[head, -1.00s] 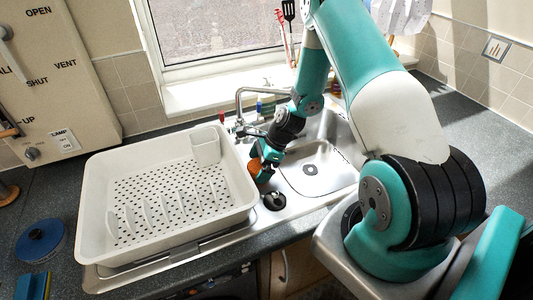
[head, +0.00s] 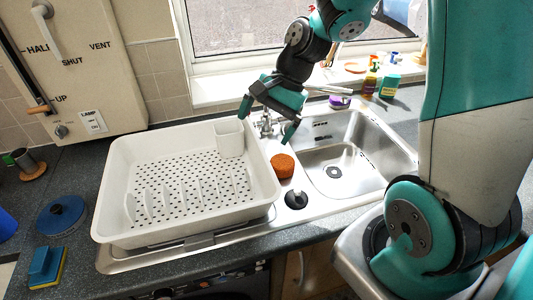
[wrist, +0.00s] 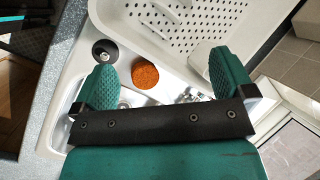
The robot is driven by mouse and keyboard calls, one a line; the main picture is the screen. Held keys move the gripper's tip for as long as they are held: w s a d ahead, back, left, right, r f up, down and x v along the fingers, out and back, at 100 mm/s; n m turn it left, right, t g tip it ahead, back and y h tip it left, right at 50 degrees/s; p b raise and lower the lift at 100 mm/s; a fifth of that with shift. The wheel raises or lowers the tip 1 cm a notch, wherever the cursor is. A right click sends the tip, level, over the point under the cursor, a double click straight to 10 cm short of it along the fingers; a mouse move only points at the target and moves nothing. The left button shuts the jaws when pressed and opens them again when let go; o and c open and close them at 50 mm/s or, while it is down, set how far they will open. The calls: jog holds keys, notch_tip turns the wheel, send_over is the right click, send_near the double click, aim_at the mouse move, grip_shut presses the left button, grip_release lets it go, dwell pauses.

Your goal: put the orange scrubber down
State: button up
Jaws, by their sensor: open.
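The orange scrubber (head: 283,165) rests on the steel strip of the sink unit, between the white dish rack and the sink bowl. In the wrist view the scrubber (wrist: 145,76) shows as a round, rough orange disc, apart from both fingers. My gripper (head: 267,121) is open and empty, raised above and behind the scrubber near the tap. In the wrist view my gripper's two green fingers (wrist: 163,78) are spread wide, with the scrubber beyond them.
The white dish rack (head: 117,190) stands left of the scrubber. A black plug (head: 296,199) lies just in front of it. The sink bowl (head: 365,178) is empty at right. Bottles (head: 389,86) stand behind the sink. A blue sponge (head: 45,267) lies at front left.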

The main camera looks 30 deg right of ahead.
jog(key=s+a+r+n, duration=0.4)
jog(key=s+a+n, duration=0.2)
jog(key=s+n, duration=0.2)
jog(key=s+a+r+n+g, duration=0.1)
jog(key=s+a+r+n, duration=0.4)
jog(key=s+n, duration=0.4)
jog(key=shift+a+n+h, duration=0.4)
jog(key=shift+a+n, duration=0.3)
jog(key=shift+a, duration=0.05)
jog(key=shift+s, duration=0.1)
notch_tip(320, 180, down, 3)
jog(key=b, duration=0.2)
jog(key=shift+r+b, duration=0.2)
jog(key=shift+b, duration=0.1)
